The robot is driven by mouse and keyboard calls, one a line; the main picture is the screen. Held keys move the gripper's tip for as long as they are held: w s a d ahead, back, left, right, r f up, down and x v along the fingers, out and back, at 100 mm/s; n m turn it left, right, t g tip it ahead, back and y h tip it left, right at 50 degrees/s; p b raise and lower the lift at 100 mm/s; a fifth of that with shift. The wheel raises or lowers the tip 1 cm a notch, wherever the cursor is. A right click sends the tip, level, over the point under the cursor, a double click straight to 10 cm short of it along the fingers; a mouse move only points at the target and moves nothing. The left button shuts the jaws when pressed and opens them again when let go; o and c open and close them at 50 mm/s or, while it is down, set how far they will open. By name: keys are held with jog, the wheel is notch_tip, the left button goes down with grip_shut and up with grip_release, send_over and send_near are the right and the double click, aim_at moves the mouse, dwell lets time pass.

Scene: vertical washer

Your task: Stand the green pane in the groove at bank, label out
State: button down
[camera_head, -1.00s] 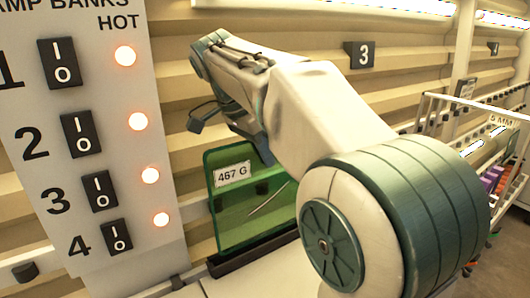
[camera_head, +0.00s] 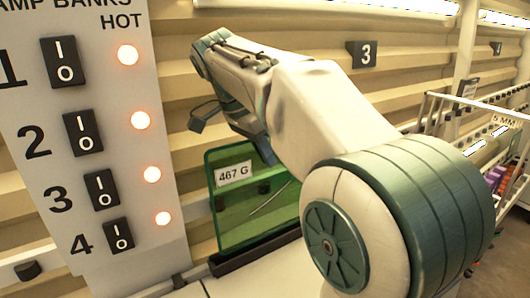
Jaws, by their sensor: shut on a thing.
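The green pane (camera_head: 236,211) is see-through and stands near upright at the middle of the view. Its white label (camera_head: 234,174), reading "467 G", faces my camera. Its lower edge meets a long dark grooved bar (camera_head: 235,263); I cannot tell how deep it sits in the groove. My gripper (camera_head: 266,152) is at the pane's upper right edge, shut on it. The fingertips are mostly hidden by the pane and my arm, which also covers the pane's right side.
A lamp bank panel (camera_head: 90,150) with numbered switches and lit "HOT" lamps stands close at left. A white rack (camera_head: 470,120) stands at right. A pale surface (camera_head: 255,286) lies in front of the bar.

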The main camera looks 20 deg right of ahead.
aim_at(266, 181)
jog(key=shift+s+d+f+b, duration=0.1)
jog(key=shift+s+f+b, duration=0.05)
jog(key=shift+f+b, duration=1.3)
dwell(1.9)
jog(key=c, duration=1.5)
grip_release()
jog(key=shift+f, duration=0.15)
jog(key=p+v, duration=0.2)
jog(key=v, duration=1)
